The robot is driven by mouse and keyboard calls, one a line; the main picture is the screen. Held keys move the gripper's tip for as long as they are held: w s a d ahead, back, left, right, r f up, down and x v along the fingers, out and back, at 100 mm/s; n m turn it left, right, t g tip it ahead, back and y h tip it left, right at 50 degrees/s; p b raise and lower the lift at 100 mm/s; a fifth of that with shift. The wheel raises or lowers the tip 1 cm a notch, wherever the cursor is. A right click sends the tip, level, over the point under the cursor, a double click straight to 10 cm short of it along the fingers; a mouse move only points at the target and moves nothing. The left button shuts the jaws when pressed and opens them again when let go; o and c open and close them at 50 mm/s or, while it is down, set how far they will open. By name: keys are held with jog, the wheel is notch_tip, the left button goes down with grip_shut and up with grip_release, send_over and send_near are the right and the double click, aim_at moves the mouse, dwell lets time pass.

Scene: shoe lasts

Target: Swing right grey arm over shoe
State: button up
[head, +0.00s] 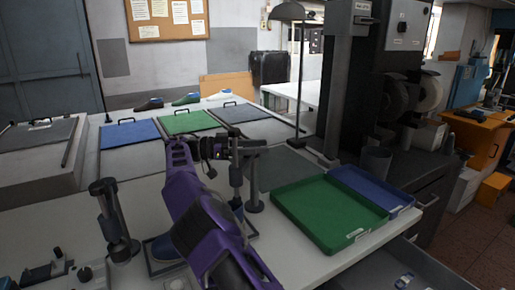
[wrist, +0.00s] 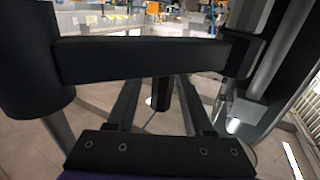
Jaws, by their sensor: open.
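The right grey arm is a dark horizontal bar (head: 250,143) on an upright post (head: 237,175) in the middle of the head view. In the wrist view the dark bar (wrist: 145,58) crosses in front of my gripper, between a thick dark cylinder at left and an upright at right. My gripper (head: 216,150) is open beside the bar's post; in the wrist view its fingers (wrist: 157,90) stand apart, with their tips hard to see against the bar. I cannot tell whether they touch it. A blue shoe (head: 165,248) is mostly hidden behind my purple arm.
Another dark post (head: 112,220) stands left of the shoe. A green tray (head: 330,212) and a blue tray (head: 372,190) lie at right. Blue and green mats (head: 188,121) lie behind, with several shoes at the back. A lamp (head: 292,14) stands beyond.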

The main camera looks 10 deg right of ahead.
notch_tip(320, 180, up, 10)
jog(key=p, duration=0.3)
jog(key=shift+f, duration=0.15)
